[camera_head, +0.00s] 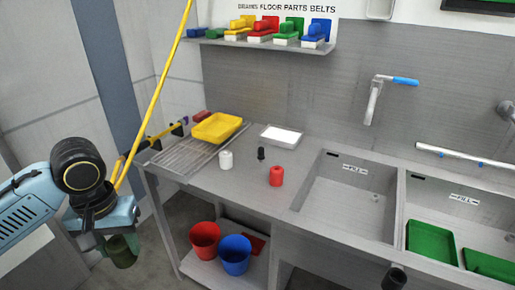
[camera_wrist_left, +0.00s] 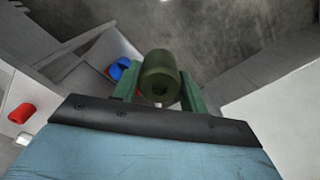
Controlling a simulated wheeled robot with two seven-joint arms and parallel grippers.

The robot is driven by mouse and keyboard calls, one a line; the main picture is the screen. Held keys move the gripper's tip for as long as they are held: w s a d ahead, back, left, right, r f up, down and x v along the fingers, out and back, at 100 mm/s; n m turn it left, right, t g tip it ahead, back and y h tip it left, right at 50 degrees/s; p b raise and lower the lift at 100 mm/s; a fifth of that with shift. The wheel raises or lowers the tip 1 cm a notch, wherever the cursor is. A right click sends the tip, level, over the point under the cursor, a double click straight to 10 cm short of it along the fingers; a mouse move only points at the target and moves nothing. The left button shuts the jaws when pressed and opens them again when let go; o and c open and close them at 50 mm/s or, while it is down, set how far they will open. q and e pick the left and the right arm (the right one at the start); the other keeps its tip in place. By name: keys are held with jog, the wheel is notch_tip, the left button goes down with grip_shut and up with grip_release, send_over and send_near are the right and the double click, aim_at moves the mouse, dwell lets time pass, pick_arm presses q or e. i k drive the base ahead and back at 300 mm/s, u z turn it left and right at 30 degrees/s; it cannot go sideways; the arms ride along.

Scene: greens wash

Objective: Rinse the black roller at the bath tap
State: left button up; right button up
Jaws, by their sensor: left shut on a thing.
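My left gripper (camera_head: 121,240) is at the far left in the head view, left of the counter. It is shut on a dark olive-green roller (camera_wrist_left: 158,75), which has a hole in its end and sits between the green fingers in the left wrist view. The roller also shows in the head view (camera_head: 123,252). On the counter stand a small black piece (camera_head: 261,153), a white roller (camera_head: 226,160) and a red roller (camera_head: 276,176). The blue-handled tap (camera_head: 375,98) is on the wall above the left basin (camera_head: 348,200). My right gripper does not show.
A yellow tray (camera_head: 217,127) and a white tray (camera_head: 282,136) are on the counter (camera_head: 205,185). A red bucket (camera_head: 205,241) and a blue bucket (camera_head: 235,255) stand beneath. Green trays (camera_head: 432,241) lie in the right basin. A yellow pole (camera_head: 160,90) rises beside my left arm.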

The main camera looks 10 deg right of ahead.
aim_at(397, 79)
jog(key=z, duration=1.65)
